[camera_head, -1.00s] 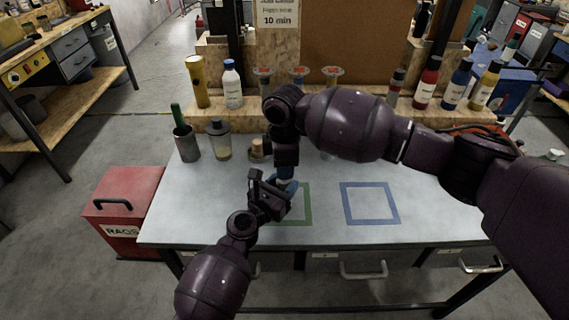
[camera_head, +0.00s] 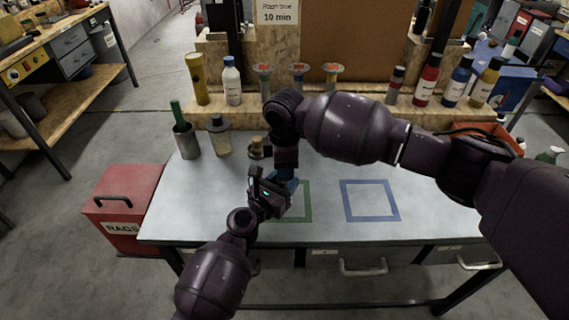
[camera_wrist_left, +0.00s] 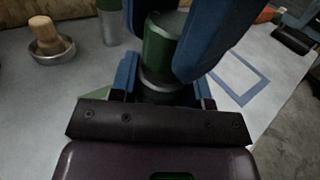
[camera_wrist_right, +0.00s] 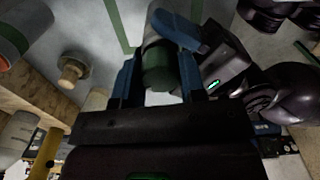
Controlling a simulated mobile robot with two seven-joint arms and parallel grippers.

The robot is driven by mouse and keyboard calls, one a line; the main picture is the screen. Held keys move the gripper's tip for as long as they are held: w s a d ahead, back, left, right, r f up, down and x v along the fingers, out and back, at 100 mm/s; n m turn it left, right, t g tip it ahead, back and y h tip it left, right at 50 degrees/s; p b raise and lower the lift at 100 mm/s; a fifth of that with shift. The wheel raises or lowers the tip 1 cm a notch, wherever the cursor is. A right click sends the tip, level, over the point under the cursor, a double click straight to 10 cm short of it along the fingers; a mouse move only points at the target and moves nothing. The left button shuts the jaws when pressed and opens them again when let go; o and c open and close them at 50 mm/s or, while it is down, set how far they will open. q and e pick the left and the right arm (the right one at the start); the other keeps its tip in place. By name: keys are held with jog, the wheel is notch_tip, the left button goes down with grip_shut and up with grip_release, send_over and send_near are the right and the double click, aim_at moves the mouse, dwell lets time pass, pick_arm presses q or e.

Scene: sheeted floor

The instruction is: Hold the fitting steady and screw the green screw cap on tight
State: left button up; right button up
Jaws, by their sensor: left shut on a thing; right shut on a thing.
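The green screw cap (camera_wrist_left: 163,42) sits in line with the grey metal fitting (camera_wrist_left: 158,85) in the left wrist view. The cap also shows in the right wrist view (camera_wrist_right: 158,76). My left gripper (camera_wrist_left: 162,88) is shut around the fitting. My right gripper (camera_wrist_right: 158,80) is shut on the cap, its blue fingers on either side. In the head view, my left gripper (camera_head: 276,196) and right gripper (camera_head: 286,174) meet near the green square outline (camera_head: 306,203), hiding most of both parts. I cannot tell how far the cap is threaded.
A blue square outline (camera_head: 370,202) on the grey table (camera_head: 335,229) lies clear to the right. A wood-handled brush in a dish (camera_wrist_left: 53,45), a clear jar (camera_head: 220,139) and a metal cup (camera_head: 187,142) stand at left. Several bottles line the back shelf (camera_head: 385,116).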

jog(key=o, duration=0.3)
jog(key=c, duration=0.3)
jog(key=m, duration=0.4)
jog(key=shift+m, duration=0.3)
jog(key=m, duration=0.9)
jog(key=shift+a+r+m, duration=0.1)
jog(key=shift+m, duration=0.3)
jog(key=m, duration=0.5)
